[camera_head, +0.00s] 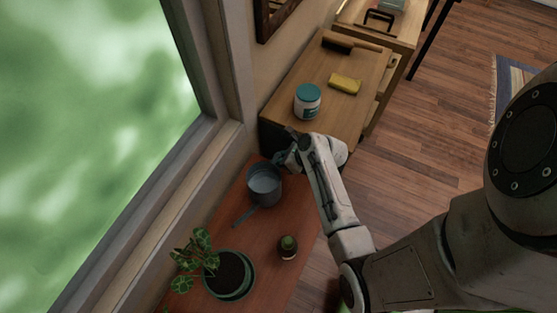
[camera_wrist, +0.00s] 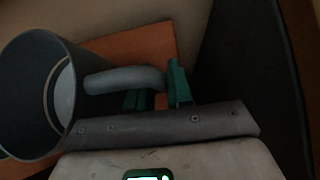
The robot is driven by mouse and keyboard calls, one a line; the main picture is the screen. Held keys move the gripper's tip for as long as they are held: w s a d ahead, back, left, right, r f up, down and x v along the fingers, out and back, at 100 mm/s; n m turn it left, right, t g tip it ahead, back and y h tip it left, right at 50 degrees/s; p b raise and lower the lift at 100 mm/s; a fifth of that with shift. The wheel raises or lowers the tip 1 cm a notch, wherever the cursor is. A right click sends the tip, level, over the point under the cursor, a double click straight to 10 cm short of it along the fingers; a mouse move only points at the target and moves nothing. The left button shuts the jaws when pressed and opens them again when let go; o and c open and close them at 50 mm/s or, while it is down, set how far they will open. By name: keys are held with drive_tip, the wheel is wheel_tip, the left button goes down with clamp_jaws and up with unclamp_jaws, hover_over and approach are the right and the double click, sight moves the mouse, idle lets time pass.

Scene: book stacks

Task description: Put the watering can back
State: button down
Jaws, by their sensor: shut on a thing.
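The grey-blue watering can (camera_head: 264,186) is upright near the far end of the reddish wooden surface (camera_head: 228,208) by the window. Its spout points toward the lower left in the head view. My gripper (camera_head: 284,158) is at its far side, shut on the handle. In the wrist view the can (camera_wrist: 30,95) shows its open top at the left, and its curved handle runs between the green fingers of my gripper (camera_wrist: 158,90). Whether the can's base touches the surface cannot be told.
A potted plant (camera_head: 230,275) and a small dark green bottle-like object (camera_head: 288,247) stand nearer on the same surface. Beyond is a wooden cabinet (camera_head: 318,75) with a teal-lidded jar (camera_head: 307,101), a yellow sponge (camera_head: 345,84) and a brush (camera_head: 340,42). The window frame (camera_head: 215,130) borders the left.

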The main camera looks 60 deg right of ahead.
drive_tip(key=shift+f, duration=0.2)
drive_tip(key=shift+f, duration=0.1)
drive_tip(key=c, duration=1)
unclamp_jaws()
